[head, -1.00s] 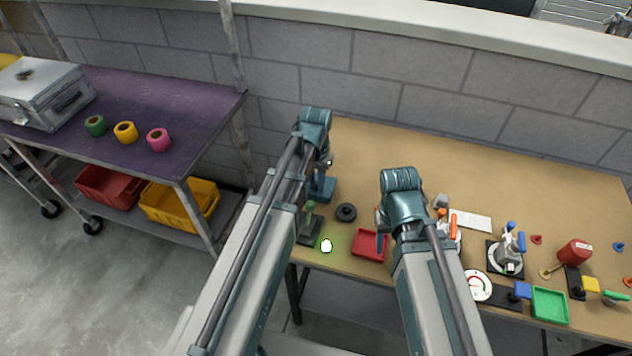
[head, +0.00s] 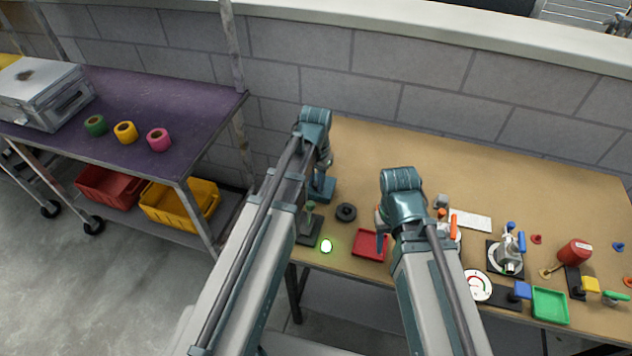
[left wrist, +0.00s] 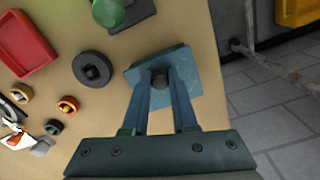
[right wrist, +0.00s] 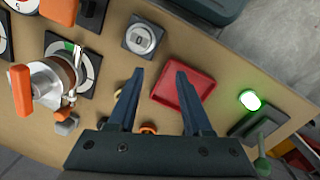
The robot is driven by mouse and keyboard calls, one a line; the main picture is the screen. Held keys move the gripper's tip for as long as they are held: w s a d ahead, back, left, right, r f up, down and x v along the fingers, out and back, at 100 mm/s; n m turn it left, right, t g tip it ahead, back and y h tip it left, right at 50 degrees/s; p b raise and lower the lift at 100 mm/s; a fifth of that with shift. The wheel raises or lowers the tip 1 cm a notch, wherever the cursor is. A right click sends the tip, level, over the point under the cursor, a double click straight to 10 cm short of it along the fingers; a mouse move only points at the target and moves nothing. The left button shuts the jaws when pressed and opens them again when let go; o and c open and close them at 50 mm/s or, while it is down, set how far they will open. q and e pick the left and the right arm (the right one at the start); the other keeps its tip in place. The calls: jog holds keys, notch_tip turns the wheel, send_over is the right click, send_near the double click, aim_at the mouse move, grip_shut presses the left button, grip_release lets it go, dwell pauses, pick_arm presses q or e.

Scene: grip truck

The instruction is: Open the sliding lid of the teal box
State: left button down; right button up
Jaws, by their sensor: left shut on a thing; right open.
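The teal box (left wrist: 190,92) is a small square block near the table's left edge; in the head view it shows below my left wrist (head: 322,190). A dark round knob (left wrist: 160,82) stands on its top. My left gripper (left wrist: 161,76) is shut on this knob, one finger on each side. No opening in the box top shows, though the fingers hide part of it. My right gripper (right wrist: 160,74) is open and empty above the table by the red tray (right wrist: 184,86); it also shows in the head view (head: 381,242).
A black disc (left wrist: 92,70) lies beside the teal box. A dark base with a green lever (head: 309,222) and a glowing green lamp (head: 326,245) are nearer the front edge. Gauges, valves and a green tray (head: 550,305) fill the right. The back of the table is clear.

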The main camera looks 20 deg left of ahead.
pick_arm(q)
jog(key=w, duration=0.7)
jog(key=shift+w+d, duration=0.15)
jog(key=shift+w, duration=0.25)
jog(key=shift+s, duration=0.15)
jog(key=c, duration=0.7)
grip_release()
notch_tip(320, 180, up, 14)
jog(key=p, duration=1.4)
pick_arm(e)
notch_tip(320, 180, up, 14)
pick_arm(q)
jog(key=shift+f, duration=0.1)
pick_arm(e)
jog(key=shift+f, duration=0.15)
